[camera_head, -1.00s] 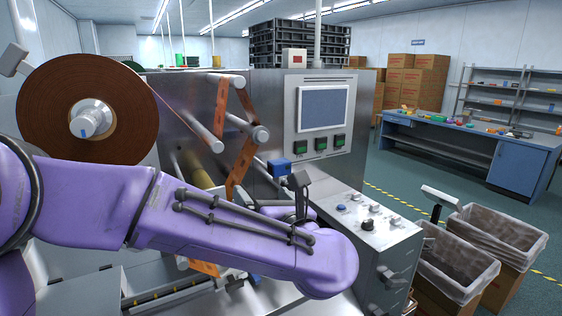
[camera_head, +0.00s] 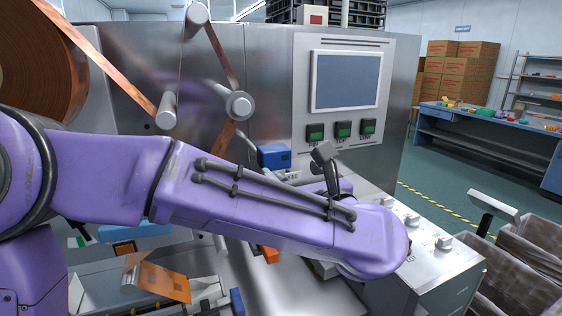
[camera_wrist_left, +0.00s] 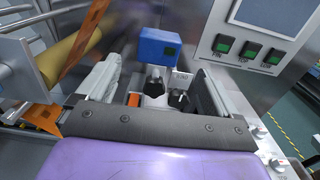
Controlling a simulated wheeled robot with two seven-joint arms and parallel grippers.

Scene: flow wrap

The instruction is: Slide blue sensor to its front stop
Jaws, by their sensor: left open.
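The blue sensor (camera_head: 273,155) is a small box against the steel machine front, just left of the row of green buttons. In the left wrist view the blue sensor (camera_wrist_left: 159,44) is straight ahead, above small metal and black parts. The sensor shows beyond and between the fingers; I see no contact. In the head view my purple left arm hides most of the gripper and the area below the sensor. I cannot make out the front stop. My right gripper is not in view.
The steel machine has a screen (camera_head: 346,80), green buttons (camera_head: 342,129) and a sloping knob panel (camera_head: 455,262) at right. Orange film (camera_head: 157,278) lies at lower left. A brown film roll (camera_head: 35,75) stands at far left. Lined bins (camera_head: 545,255) stand at right.

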